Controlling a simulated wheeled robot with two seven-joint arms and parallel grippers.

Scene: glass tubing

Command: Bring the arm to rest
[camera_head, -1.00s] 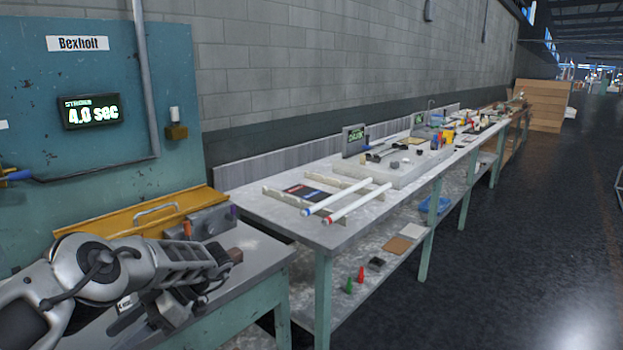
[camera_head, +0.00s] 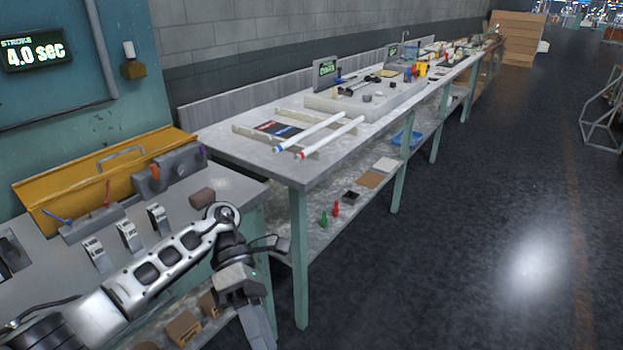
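My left arm comes in from the lower left. Its gripper (camera_head: 258,318) hangs down past the front edge of the near bench (camera_head: 240,192), at the bottom of the view. The fingers point downward and look close together, but the gap between them cannot be made out. I see nothing held in them. My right arm and gripper are not in view.
A yellow toolbox-like case (camera_head: 75,178) and a small brown block (camera_head: 202,196) sit on the near bench. Two white tubes (camera_head: 318,133) lie on racks on the long table (camera_head: 225,140). The floor (camera_head: 450,250) to the right is clear.

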